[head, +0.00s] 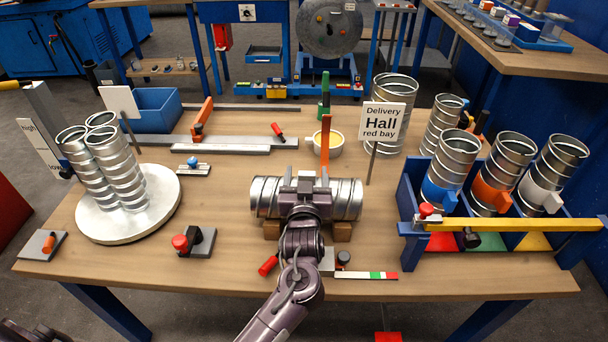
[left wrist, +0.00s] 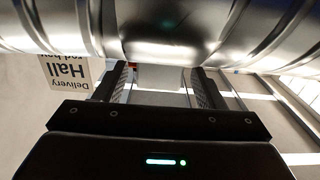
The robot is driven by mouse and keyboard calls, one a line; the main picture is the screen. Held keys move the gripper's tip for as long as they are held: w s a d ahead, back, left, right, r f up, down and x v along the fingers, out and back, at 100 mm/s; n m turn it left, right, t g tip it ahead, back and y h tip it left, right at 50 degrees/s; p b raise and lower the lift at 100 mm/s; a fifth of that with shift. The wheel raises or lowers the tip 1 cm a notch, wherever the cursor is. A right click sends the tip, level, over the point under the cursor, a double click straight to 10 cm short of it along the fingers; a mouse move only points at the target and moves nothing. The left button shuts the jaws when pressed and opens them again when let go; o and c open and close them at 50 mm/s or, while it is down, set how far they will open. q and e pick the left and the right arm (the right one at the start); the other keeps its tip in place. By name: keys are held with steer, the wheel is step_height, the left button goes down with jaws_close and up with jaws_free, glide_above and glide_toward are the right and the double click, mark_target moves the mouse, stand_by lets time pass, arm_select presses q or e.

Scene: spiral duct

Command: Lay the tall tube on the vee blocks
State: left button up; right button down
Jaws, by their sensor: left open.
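A ribbed silver tube (head: 345,199) lies on its side across two wooden vee blocks (head: 342,231) near the middle of the table. In the left wrist view the tube (left wrist: 165,30) spans the top, close to the fingertips. My left gripper (head: 306,186) is over the tube's middle and hides part of it. In the left wrist view its two fingers (left wrist: 161,85) stand apart; whether they touch the tube I cannot tell.
A round plate (head: 165,205) with several upright tubes is on the left. A blue rack (head: 409,205) with tubes and a yellow bar is on the right. A delivery sign (head: 384,121) and an orange upright piece (head: 325,145) stand behind the tube. Red-knobbed fixtures (head: 194,240) sit nearby.

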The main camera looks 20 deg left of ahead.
arm_select(q)
steer(key=shift+s+d+f, duration=0.25)
steer(key=shift+s+d, duration=0.2)
steer(key=shift+s, duration=0.15)
steer(key=v, duration=0.6)
steer(key=shift+s+a+r, duration=0.25)
steer(key=shift+r, duration=0.2)
arm_select(e)
steer(key=w, duration=0.3)
steer(key=shift+w+a+r, duration=0.2)
steer(key=shift+a+r, duration=0.15)
steer(key=shift+r, duration=0.05)
